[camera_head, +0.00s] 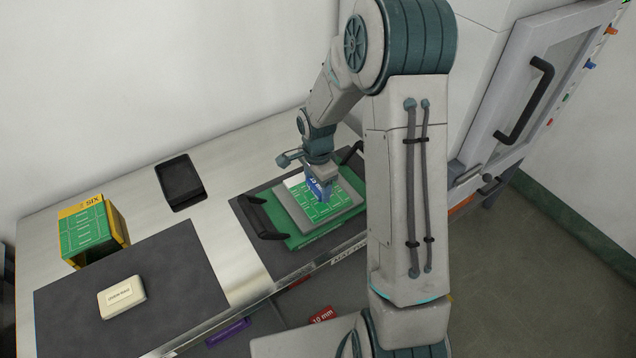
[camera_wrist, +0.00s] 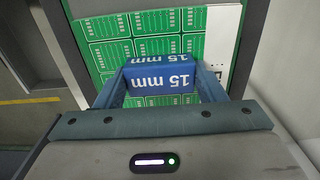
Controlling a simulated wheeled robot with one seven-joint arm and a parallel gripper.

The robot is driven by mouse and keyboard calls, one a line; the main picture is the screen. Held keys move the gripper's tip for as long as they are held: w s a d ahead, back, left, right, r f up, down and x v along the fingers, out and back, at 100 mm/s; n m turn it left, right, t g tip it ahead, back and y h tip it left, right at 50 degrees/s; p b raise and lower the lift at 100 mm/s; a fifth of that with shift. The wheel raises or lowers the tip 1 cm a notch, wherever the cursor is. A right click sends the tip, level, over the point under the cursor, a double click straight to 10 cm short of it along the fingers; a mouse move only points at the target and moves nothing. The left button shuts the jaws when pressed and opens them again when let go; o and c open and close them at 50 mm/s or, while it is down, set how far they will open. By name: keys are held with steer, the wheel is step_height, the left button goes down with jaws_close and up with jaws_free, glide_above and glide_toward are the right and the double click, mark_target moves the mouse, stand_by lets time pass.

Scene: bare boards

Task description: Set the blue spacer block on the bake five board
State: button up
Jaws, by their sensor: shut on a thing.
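My gripper (camera_head: 318,185) is shut on the blue spacer block (camera_wrist: 160,78), which is marked 15 mm; it also shows in the head view (camera_head: 316,189). The block is directly over a green printed board (camera_head: 328,211) with white outlines. I cannot tell whether the block touches the board. The board lies on a pale plate on a green carrier (camera_head: 285,233) with black handles at both ends. In the wrist view the board (camera_wrist: 110,55) spreads behind the block. No label reading "bake five" is legible.
A yellow holder marked SIX (camera_head: 118,224) with green boards stands at the far left. A cream block (camera_head: 122,297) lies on a dark mat (camera_head: 180,258). A black tray (camera_head: 181,181) sits at the back. Below are red 10 mm (camera_head: 322,315) and purple (camera_head: 228,332) pieces.

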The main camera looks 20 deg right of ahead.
mark_target(317, 185)
steer(key=o, duration=1)
steer(key=shift+o, duration=0.2)
steer(key=shift+r, duration=0.1)
step_height(317, 185, up, 12)
steer(key=s+r+n+t, duration=0.1)
steer(key=s+r+n, duration=0.3)
steer(key=s+n, duration=0.3)
steer(key=s+r+n+t, duration=0.2)
steer(key=s+r+n, duration=0.2)
steer(key=s, duration=1)
steer(key=shift+s+n, duration=0.25)
steer(key=shift+n, duration=1.55)
steer(key=shift+r, duration=0.1)
